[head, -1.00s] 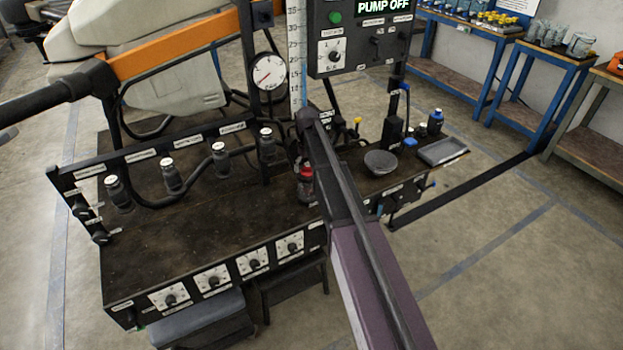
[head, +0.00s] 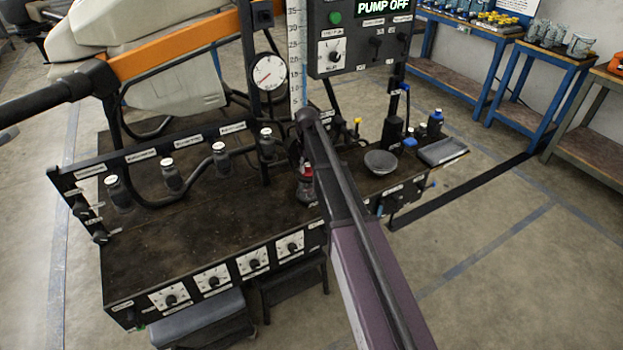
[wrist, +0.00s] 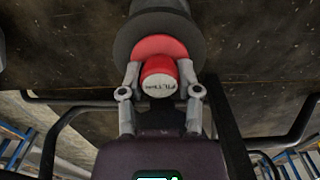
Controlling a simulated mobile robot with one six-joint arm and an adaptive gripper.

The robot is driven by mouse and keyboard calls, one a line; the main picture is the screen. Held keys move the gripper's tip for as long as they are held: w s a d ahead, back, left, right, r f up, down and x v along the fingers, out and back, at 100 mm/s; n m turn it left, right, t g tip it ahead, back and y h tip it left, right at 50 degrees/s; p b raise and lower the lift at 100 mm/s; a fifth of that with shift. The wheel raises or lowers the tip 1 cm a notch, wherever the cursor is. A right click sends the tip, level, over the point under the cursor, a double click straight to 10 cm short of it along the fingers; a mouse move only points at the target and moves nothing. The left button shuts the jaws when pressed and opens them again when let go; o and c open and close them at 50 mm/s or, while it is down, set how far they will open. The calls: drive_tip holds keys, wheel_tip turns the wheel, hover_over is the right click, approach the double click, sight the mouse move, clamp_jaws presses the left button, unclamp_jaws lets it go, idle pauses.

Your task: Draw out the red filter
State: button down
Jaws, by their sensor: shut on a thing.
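The red filter (wrist: 158,84) shows in the wrist view as a red cylinder with a pale, lettered end face. A wider red ring (wrist: 160,47) lies behind it, against a dark round housing (wrist: 150,22). My gripper (wrist: 159,74) has its two grey fingers on either side of the red cylinder, shut on it. In the head view, a small red part (head: 306,173) shows just left of my arm, above the dark bench top. My arm hides most of the gripper there. I cannot tell how far the filter sits inside the housing.
Several dark bottles with pale caps (head: 171,175) stand along the rack at left. A grey bowl (head: 381,162) and a tray (head: 441,151) are at right. A pressure gauge (head: 268,72) and a panel reading PUMP OFF (head: 360,38) stand behind.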

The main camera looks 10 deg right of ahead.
drive_tip(key=shift+r, duration=0.15)
drive_tip(key=shift+r+p, duration=0.5)
drive_tip(key=shift+p, duration=0.2)
drive_tip(key=shift+r, duration=0.1)
drive_tip(key=shift+r+p, duration=2.1)
drive_tip(key=shift+p, duration=0.1)
drive_tip(key=shift+r+p, duration=0.3)
drive_tip(key=shift+p, duration=0.05)
drive_tip(key=shift+r+p, duration=2.75)
drive_tip(key=shift+r, duration=0.05)
drive_tip(key=shift+s, duration=0.15)
